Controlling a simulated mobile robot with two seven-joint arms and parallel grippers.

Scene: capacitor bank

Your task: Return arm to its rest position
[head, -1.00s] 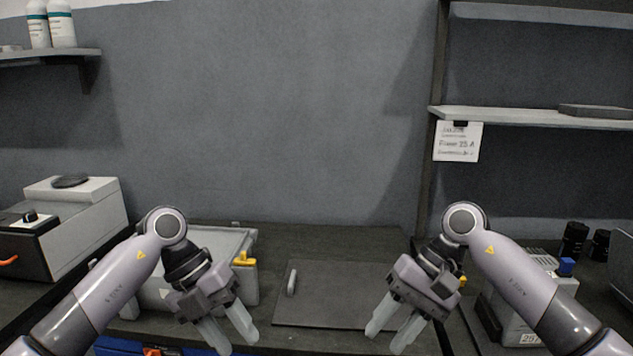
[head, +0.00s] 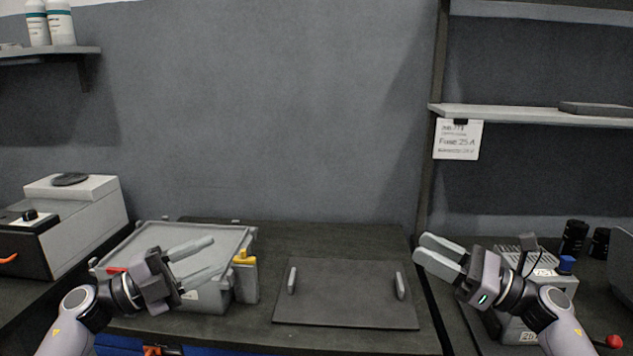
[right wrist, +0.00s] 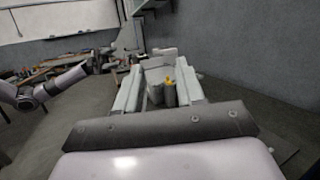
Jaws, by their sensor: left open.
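My left gripper (head: 216,255) is in the head view at the lower left, in front of the grey lidded bin (head: 215,298). Its two pale fingers point right and are spread, with nothing between them. My right gripper (head: 419,247) is at the lower right, its fingers pointing left beside the right end of the dark flat panel (head: 345,312). Its fingers are apart and empty. In the right wrist view the gap between the fingers (right wrist: 160,88) shows the bin and its yellow part only in the background. Neither gripper holds anything.
The panel with two grey handles lies on the dark bench. A grey machine (head: 75,225) stands at far left. A grey device (head: 525,330) stands behind and below my right gripper, with black cylinders (head: 574,240) farther right. Shelves hang above on both sides. The bench's middle is otherwise clear.

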